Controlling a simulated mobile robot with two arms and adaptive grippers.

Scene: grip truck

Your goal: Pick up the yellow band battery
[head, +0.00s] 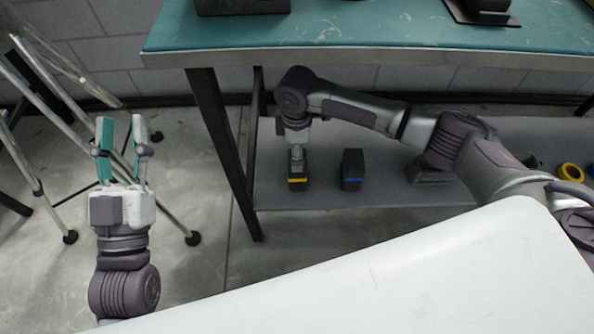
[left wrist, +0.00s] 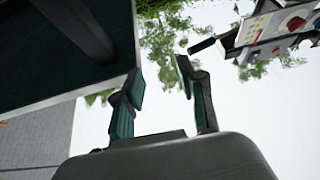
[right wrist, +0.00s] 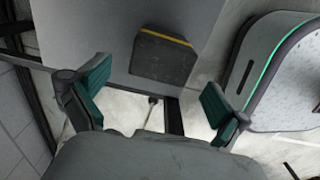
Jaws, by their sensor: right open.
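The yellow band battery (head: 298,184) is a dark block with a yellow stripe, standing on the grey lower shelf under the bench. It also shows in the right wrist view (right wrist: 164,60), beyond and between the open fingers. My right gripper (right wrist: 156,82) is open and points down over this battery. In the head view its fingers are small and partly hidden, so contact cannot be told. My left gripper (head: 122,122) is open and empty, pointing up at the left, away from the bench; its parted fingers show in the left wrist view (left wrist: 159,76).
A dark battery with a blue band (head: 352,170) stands just right of the yellow one. The shelf (head: 330,200) lies under the green bench top (head: 380,35). A dark bench leg (head: 225,150) is close on the left. Yellow rolls (head: 570,172) lie far right.

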